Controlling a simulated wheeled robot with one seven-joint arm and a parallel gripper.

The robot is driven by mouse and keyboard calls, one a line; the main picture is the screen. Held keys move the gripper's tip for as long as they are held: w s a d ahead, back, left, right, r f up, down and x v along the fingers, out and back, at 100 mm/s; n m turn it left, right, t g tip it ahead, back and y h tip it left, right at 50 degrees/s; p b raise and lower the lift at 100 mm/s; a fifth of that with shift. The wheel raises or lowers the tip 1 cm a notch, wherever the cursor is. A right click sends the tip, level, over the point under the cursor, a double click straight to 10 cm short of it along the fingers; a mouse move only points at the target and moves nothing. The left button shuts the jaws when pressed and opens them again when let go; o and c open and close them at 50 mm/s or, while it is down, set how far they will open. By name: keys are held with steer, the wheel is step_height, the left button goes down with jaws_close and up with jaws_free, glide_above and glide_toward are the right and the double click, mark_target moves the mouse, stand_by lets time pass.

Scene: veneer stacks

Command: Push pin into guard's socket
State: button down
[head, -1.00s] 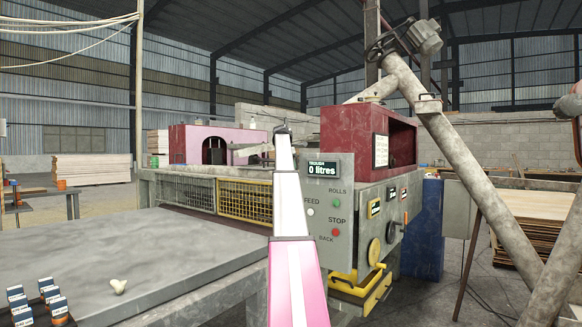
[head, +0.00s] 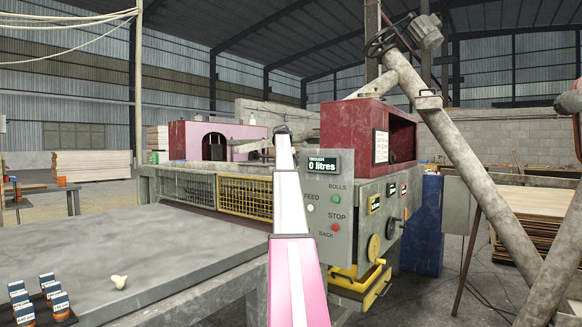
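The guard, a yellow mesh panel (head: 245,197), stands along the front of the machine, beside a grey mesh panel (head: 188,187). I cannot make out the pin or the socket in this view. My white and pink arm reaches forward and up across the middle of the picture. The dark end of it, my gripper (head: 283,131), shows small above the guard's right end. Its fingers are too small to tell whether they are open or hold anything.
A grey control panel (head: 323,222) with a display reading 0 litres stands just right of my arm. A grey table (head: 170,252) fills the left front, with a pale knobbed object (head: 119,282) and several small labelled boxes (head: 52,291). A thick slanted pipe (head: 460,150) stands right.

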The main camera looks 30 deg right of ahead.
steer(key=shift+f, duration=0.65)
steer(key=shift+r, duration=0.15)
steer(key=shift+r, duration=2.05)
steer(key=shift+f, duration=2.2)
stand_by(0.5)
steer(key=c, duration=0.9)
jaws_free()
steer(key=v, duration=1)
steer(key=shift+r, duration=0.4)
steer(key=shift+a, duration=0.1)
